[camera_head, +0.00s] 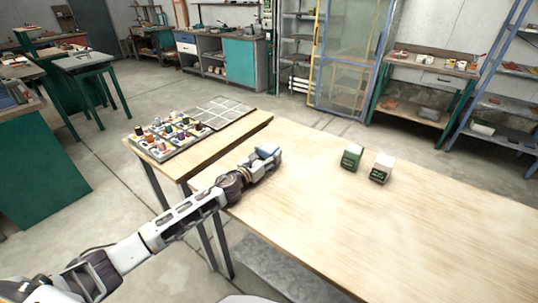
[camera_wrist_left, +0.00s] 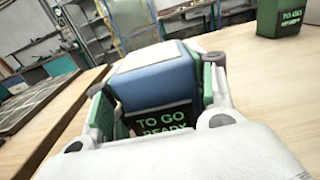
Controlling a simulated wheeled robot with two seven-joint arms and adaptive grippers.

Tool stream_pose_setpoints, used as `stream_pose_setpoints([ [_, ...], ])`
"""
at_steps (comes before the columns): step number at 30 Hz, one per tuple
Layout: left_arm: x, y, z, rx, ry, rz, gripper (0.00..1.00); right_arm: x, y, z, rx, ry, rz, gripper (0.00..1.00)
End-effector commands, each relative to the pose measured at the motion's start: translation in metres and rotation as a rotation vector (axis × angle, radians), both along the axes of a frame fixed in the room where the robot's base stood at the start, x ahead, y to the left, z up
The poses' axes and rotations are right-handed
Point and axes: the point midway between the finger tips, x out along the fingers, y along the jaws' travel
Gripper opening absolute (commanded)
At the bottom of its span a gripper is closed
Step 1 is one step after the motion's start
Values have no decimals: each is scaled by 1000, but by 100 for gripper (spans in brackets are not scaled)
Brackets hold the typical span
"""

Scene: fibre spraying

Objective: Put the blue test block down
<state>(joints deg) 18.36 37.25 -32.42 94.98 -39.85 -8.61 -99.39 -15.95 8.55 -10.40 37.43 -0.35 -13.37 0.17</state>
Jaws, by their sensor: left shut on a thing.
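The blue test block (camera_wrist_left: 160,82) has a pale top and a dark label panel reading "TO GO READY" in the left wrist view. It sits between the two fingers of my left gripper (camera_wrist_left: 158,95), which is shut on it. In the head view the left gripper (camera_head: 262,162) is over the left end of the wooden table (camera_head: 330,210), with the blue block (camera_head: 268,151) at its tip. I cannot tell whether the block touches the tabletop. My right gripper is out of view.
A green block (camera_head: 351,157) and a white block (camera_head: 382,168) stand on the table to the right of the gripper. A smaller table at left bears a tray of coloured pieces (camera_head: 170,138) and an empty grid tray (camera_head: 217,112). The table's front and right are clear.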

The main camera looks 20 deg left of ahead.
Motion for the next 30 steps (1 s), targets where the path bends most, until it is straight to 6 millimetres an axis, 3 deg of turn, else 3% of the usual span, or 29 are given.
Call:
stream_pose_setpoints([
  [2,0,0,1,-1,-3,0,13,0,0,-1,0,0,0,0],
  [3,0,0,-1,0,0,0,60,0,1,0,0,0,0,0],
  [7,0,0,-1,0,0,0,77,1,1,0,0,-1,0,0],
  [23,0,0,2,0,0,0,77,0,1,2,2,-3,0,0],
  [30,-14,5,0,0,2,0,77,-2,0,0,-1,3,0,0],
])
